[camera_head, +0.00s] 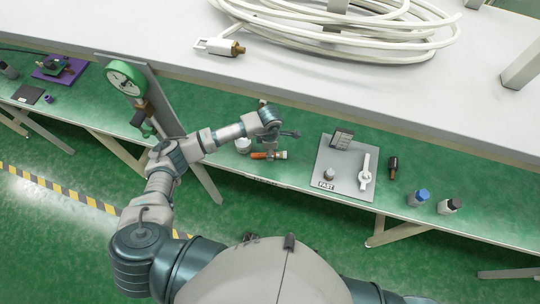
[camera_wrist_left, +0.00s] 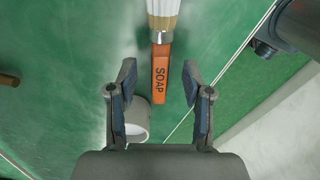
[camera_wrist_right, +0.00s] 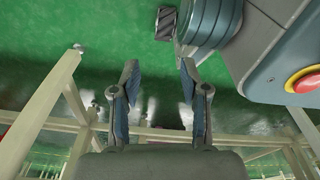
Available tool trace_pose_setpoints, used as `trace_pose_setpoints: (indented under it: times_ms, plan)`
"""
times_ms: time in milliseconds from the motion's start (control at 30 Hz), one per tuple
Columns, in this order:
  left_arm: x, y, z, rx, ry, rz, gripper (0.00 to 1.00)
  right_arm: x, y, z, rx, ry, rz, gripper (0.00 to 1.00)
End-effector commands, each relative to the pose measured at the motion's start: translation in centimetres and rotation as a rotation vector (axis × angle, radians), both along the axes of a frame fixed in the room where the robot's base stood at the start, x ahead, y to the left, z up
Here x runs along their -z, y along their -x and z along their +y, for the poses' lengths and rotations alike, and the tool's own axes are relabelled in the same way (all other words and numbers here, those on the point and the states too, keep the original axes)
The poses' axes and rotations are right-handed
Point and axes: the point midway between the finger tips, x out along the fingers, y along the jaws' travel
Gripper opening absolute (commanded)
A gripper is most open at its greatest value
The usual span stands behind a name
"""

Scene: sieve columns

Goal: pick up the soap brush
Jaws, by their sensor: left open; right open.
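The soap brush (camera_head: 262,156) lies on the green lower shelf, with its orange handle to the left and pale bristles to the right. In the left wrist view its handle (camera_wrist_left: 161,75), lettered SOAP, lies lengthwise between my open fingers, and its white bristles run off the top edge. My left gripper (camera_wrist_left: 159,76) is open and empty over the handle; the height gap is hard to tell. In the head view my left gripper (camera_head: 274,137) is just above the brush. My right gripper (camera_wrist_right: 159,67) is open and empty, with green floor behind it.
A white cup (camera_wrist_left: 138,120) stands close to the handle, left of the brush in the head view (camera_head: 243,146). A grey plate (camera_head: 327,162) with fittings, a dark bottle (camera_head: 393,167) and two capped bottles (camera_head: 418,197) stand to the right. The upper table (camera_head: 330,85) overhangs behind.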

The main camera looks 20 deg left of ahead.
Motion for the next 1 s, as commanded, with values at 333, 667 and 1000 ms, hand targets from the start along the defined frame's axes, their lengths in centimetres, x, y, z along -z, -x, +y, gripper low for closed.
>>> trace_pose_setpoints:
  times_ms: [333, 667, 1000]
  plan:
    - [2.9, 0.0, 0.0, -0.001, 0.001, 0.001, 0.5, -2.4, -3.5, 0.7, 0.007, -0.002, -0.017, 0.45]
    - [2.8, 0.0, 0.0, -0.001, 0.001, 0.0, 0.3, -2.6, -3.7, 0.7, 0.007, -0.002, -0.018, 0.45]
    - [2.8, 0.0, 0.0, -0.001, 0.001, -0.001, 0.0, -2.5, -3.8, 0.7, 0.007, -0.001, -0.017, 0.45]
